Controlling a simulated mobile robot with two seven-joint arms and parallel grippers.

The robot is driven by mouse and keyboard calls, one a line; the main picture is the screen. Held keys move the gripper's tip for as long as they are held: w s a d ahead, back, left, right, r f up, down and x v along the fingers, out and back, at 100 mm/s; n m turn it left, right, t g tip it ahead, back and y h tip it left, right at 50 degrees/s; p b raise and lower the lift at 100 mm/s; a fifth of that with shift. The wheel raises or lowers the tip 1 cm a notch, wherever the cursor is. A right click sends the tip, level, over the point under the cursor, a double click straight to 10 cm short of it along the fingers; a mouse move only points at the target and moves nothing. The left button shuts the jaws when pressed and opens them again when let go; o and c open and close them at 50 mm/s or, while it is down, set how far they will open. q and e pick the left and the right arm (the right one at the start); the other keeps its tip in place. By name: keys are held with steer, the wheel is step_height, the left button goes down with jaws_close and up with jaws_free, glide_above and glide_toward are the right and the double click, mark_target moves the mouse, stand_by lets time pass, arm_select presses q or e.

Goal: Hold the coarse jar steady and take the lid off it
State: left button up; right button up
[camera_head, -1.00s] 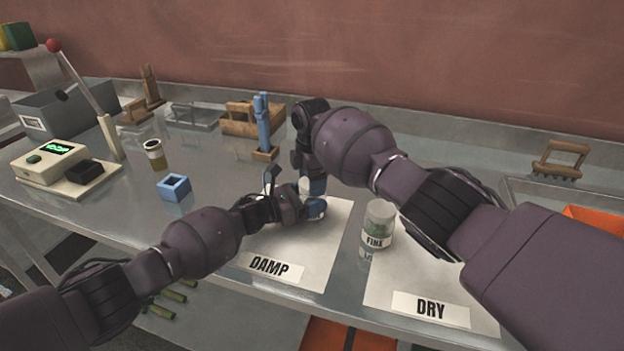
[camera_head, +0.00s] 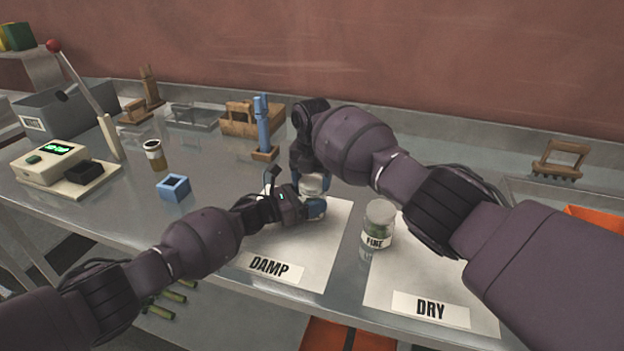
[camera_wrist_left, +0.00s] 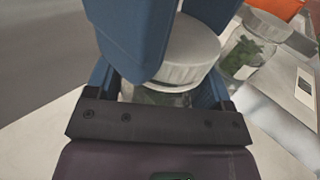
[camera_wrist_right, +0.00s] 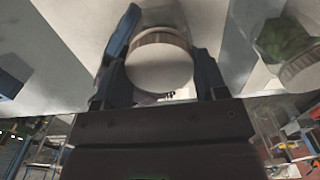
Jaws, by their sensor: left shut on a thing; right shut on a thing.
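The coarse jar stands on the DAMP sheet (camera_head: 300,255), with its label hidden. Its pale round lid (camera_head: 312,184) shows between my grippers in the head view. In the left wrist view the ribbed lid (camera_wrist_left: 187,60) sits over the clear glass body of the jar (camera_wrist_left: 160,96). My left gripper (camera_head: 312,209) is shut around the jar body from the left. My right gripper (camera_head: 311,180) points down from above and is shut on the lid, which lies between its blue fingers in the right wrist view (camera_wrist_right: 160,68). I cannot tell whether lid and jar are apart.
A lidded FINE jar (camera_head: 379,224) stands on the DRY sheet (camera_head: 390,280), right of my grippers. A blue tool stands in a holder (camera_head: 264,130) behind. A blue open cube (camera_head: 173,187), a small brown-banded jar (camera_head: 155,155) and a scale (camera_head: 50,160) are at left.

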mark_target(312, 182)
steer(key=shift+r, duration=0.4)
steer(key=shift+r, duration=0.35)
steer(key=shift+r, duration=0.45)
stand_by(0.4)
steer(key=shift+r, duration=1.9)
arm_select(q)
steer(key=o, duration=1.7)
steer(key=shift+a, duration=0.1)
